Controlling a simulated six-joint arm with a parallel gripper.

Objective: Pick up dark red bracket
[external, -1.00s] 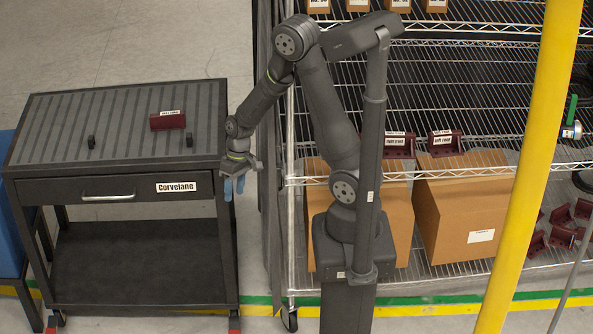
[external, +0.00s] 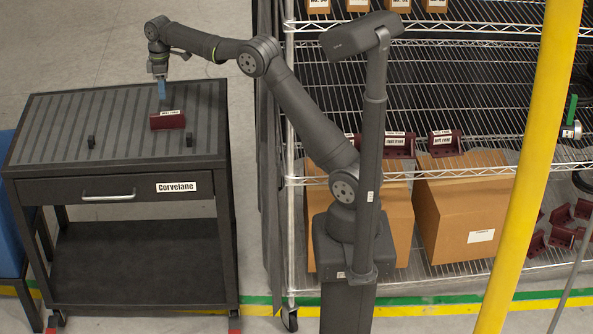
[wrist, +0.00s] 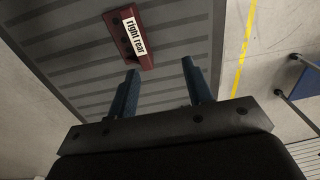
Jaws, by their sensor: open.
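A dark red bracket (external: 167,121) lies on the ribbed top of the dark cart (external: 60,130). In the wrist view the bracket (wrist: 119,26) shows ahead of my fingertips, with a white label reading "right rear". My gripper (external: 162,92) is above the cart top, just behind the bracket in the external view. In the wrist view my gripper (wrist: 159,66) has its two blue fingers apart with nothing between them. The bracket is not between the fingers.
Two small black posts, one on the left (external: 91,142) and one on the right (external: 189,139), stand on the cart top near the bracket. More dark red brackets (external: 445,143) sit on the wire rack at right, above cardboard boxes (external: 465,210). A yellow pole (external: 530,170) stands at right.

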